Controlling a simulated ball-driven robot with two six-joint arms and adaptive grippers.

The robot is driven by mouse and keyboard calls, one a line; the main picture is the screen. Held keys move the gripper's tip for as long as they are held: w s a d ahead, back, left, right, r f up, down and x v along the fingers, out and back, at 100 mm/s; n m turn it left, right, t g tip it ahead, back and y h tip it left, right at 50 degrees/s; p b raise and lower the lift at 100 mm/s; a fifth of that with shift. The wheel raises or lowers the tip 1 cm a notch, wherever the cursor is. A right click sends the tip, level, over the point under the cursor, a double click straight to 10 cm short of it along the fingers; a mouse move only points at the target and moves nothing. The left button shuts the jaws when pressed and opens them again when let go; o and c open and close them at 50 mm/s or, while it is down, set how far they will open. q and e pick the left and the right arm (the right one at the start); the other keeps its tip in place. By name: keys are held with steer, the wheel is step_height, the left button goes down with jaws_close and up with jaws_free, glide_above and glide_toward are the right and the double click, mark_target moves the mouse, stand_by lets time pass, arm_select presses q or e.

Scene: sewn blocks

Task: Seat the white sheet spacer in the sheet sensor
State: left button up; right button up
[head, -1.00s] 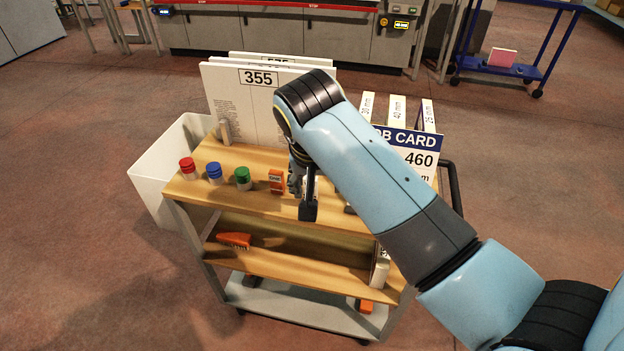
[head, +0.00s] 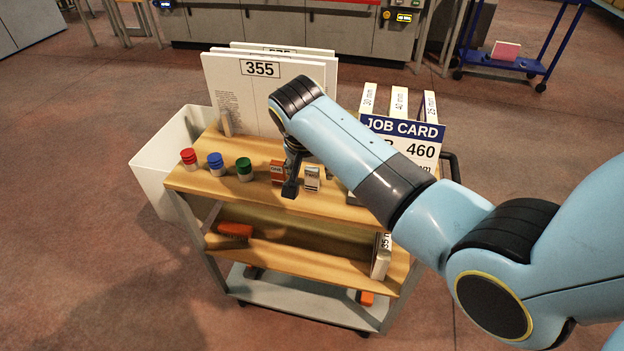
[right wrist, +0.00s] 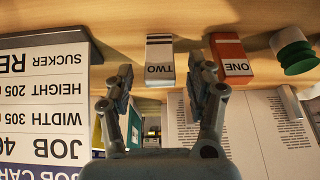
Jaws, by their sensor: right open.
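A white block marked TWO with dark stripes (head: 312,179), which looks like the white spacer, stands on the cart's wooden top. An orange block marked ONE (head: 277,171) stands just left of it. My right gripper (head: 291,188) points down near both blocks and partly covers the orange one. In the right wrist view its fingers (right wrist: 160,75) are spread, with the white block (right wrist: 160,58) beyond the gap and nothing held. The orange block (right wrist: 231,60) lies right of the fingers there. I cannot pick out the sheet sensor. My left gripper is not in view.
Red, blue and green capped pots (head: 215,165) stand at the left of the top. White boards marked 355 (head: 235,95) stand at the back. The job card (head: 402,135) and upright spacers stand at the right. A white bin (head: 160,165) is left of the cart.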

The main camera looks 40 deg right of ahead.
steer(key=shift+c, duration=0.4)
jaws_close()
